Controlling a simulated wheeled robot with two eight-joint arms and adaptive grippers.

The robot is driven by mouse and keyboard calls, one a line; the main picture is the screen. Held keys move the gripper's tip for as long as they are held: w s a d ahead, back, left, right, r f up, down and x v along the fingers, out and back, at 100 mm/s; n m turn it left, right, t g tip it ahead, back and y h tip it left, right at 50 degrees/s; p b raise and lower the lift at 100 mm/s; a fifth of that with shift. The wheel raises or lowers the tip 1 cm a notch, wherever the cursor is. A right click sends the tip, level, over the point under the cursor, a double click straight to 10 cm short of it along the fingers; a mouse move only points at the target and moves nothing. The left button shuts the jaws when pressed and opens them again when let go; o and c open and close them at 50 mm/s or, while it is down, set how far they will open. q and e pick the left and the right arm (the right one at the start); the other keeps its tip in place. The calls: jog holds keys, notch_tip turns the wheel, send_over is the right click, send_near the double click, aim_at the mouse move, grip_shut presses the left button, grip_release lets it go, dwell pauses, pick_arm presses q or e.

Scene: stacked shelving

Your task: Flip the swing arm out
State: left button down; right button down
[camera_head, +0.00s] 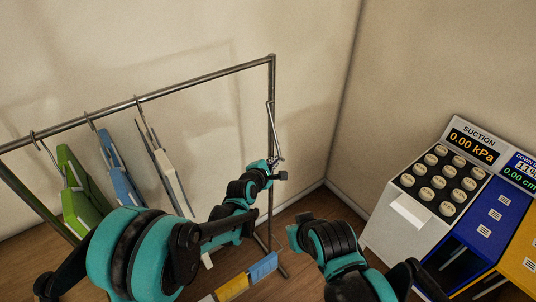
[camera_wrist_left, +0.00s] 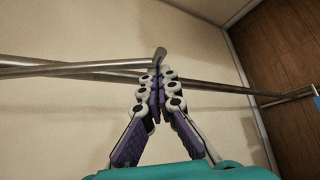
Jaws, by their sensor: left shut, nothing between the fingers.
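The swing arm (camera_head: 268,112) is a thin metal rod close beside the upright post of the rack (camera_head: 271,80). In the left wrist view, the swing arm (camera_wrist_left: 159,55) seems to be the rod with a bent tip, lying along the post at a narrow angle. My left gripper (camera_head: 279,160) is at the lower part of the swing arm. In the left wrist view, its fingers (camera_wrist_left: 157,88) are together with nothing between them, close to the bent tip; contact is unclear.
A yellow and blue bar (camera_head: 236,287) is low beneath my left arm. A suction panel (camera_head: 440,180) and colored bins stand at right. Walls meet behind the post.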

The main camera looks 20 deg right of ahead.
pick_arm(q)
jog(key=s+d+r+n+g+h+p, duration=0.1)
jog(key=s+d+r+n+g+p, duration=0.1)
jog(key=r, duration=0.7)
jog(key=s+d+r+n+g+h+p, duration=0.1)
jog(key=s+d+r+n+g+p, duration=0.1)
jog(key=s+r+n+g+p, duration=0.3)
jog(key=shift+s+d+r+g+p, duration=0.15)
jog(key=shift+s+r+g+p, duration=0.95)
jog(key=shift+s+r+p, duration=1.35)
jog(key=shift+w+r+p, duration=0.2)
jog(key=shift+w+p, duration=0.05)
jog(key=shift+p, duration=0.1)
jog(key=shift+r, duration=0.15)
